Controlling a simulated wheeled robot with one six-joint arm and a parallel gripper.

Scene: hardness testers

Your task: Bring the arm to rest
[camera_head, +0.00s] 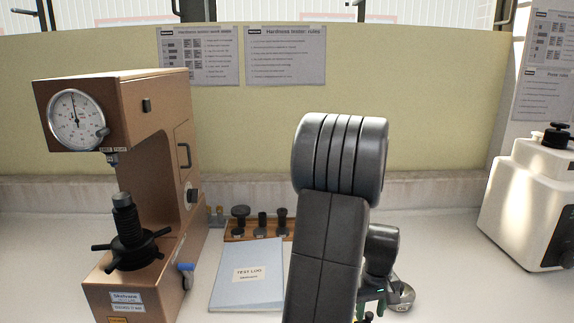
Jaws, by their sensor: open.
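My arm (328,240) rises from the bottom edge, right of the middle, and folds over at a thick rounded joint. A further dark part of my arm (381,248) shows behind it on the right, low over the bench.
A brown hardness tester (155,120) with a dial stands left. A test log (247,274) lies beside it, before a wooden holder (236,235) with dark fittings. A round metallic piece (404,298) is right of my arm. A white machine (525,205) stands far right.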

